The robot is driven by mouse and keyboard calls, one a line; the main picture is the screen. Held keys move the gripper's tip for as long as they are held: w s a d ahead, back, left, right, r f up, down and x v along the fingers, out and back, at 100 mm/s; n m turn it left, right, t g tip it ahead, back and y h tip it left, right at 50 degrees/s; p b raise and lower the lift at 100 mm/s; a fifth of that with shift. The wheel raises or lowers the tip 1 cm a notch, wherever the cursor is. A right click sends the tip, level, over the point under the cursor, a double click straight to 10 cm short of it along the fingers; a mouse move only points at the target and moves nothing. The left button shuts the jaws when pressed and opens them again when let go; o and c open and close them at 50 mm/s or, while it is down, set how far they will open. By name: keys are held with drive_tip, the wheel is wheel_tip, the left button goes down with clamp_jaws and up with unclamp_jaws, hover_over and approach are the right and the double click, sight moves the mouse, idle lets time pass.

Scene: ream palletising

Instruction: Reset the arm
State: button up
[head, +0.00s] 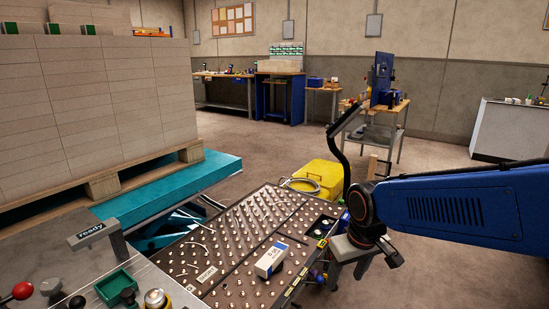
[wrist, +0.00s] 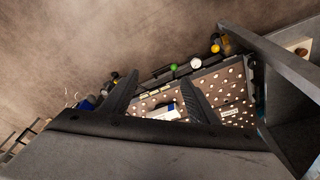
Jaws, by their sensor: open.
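My blue arm (head: 450,208) reaches in from the right edge in the head view. My gripper (head: 362,250) hangs at its end, beyond the right edge of the ball-studded table (head: 205,245). In the wrist view, the two dark fingers of my gripper (wrist: 160,95) stand apart with nothing held between them. A small white and blue box (head: 271,260) lies on the table, left of my gripper in the head view. In the wrist view, the box (wrist: 163,112) shows in the gap between the fingers, farther off.
A tall stack of pale reams (head: 90,100) stands on a wooden pallet (head: 105,185) over a teal platform (head: 165,190) at left. A yellow case (head: 320,178) is on the floor behind the table.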

drive_tip(key=s+d+r+m+t, duration=0.2)
drive_tip(key=s+d+r+m, duration=0.1)
drive_tip(key=s+d, duration=0.7)
drive_tip(key=s+r, duration=0.1)
drive_tip(key=s, duration=0.3)
drive_tip(key=shift+d+m+h, duration=0.25)
drive_tip(key=shift+m+h, duration=0.05)
drive_tip(key=shift+r, duration=0.1)
